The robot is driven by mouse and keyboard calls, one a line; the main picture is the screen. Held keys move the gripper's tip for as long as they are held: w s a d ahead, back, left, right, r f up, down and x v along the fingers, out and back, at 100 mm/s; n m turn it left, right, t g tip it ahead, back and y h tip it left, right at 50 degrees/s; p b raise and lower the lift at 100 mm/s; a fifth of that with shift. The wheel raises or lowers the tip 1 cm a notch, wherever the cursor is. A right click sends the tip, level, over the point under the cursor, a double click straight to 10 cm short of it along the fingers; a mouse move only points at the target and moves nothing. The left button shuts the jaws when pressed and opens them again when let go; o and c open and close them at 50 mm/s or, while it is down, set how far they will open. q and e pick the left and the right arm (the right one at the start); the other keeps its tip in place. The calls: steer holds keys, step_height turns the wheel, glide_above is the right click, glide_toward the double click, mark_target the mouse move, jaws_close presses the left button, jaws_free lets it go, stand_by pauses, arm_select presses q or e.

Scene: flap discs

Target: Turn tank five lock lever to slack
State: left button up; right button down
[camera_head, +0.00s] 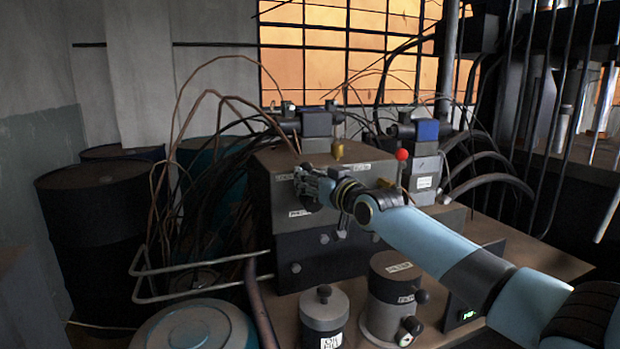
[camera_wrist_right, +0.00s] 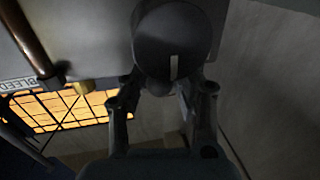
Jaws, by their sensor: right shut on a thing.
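My right gripper (camera_head: 312,184) is at the left part of the front of a grey box (camera_head: 284,222). In the right wrist view its two fingers (camera_wrist_right: 163,88) reach up to either side of a dark round knob (camera_wrist_right: 172,40) with a white line on its face, and they are shut on it. The white line points roughly down in that view. In the head view my gripper hides this knob. I cannot read any label that marks a tank five lock lever. My left gripper is not in view.
Dark drums (camera_head: 98,215) and loose cables fill the left. A BLEED label (camera_wrist_right: 18,84) shows in the wrist view.

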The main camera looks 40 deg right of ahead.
mark_target(284, 187)
steer(key=n, duration=0.1)
steer(key=a+n, duration=0.1)
steer(key=n, duration=0.1)
steer(key=shift+w+a+g, duration=0.2)
steer(key=shift+g, duration=0.1)
steer(key=n, duration=0.1)
steer(key=a+n, duration=0.1)
steer(key=shift+w+f+n+g+h, duration=0.1)
steer(key=shift+f+n+g+h, duration=0.1)
steer(key=shift+n+g+h, duration=0.1)
steer(key=n, duration=0.1)
steer(key=a+n+p, duration=0.1)
steer(key=n, duration=0.1)
steer(key=shift+w+a+f+h+p, duration=0.15)
steer(key=shift+f+h+p, duration=0.15)
steer(key=shift+f, duration=0.1)
steer(key=shift+a+f+n+g+p, duration=0.35)
steer(key=shift+f+n+g+p, duration=0.15)
steer(key=shift+n, duration=0.6)
steer(key=shift+f, duration=0.1)
steer(key=c, duration=1)
jaws_free()
steer(key=shift+w, duration=0.1)
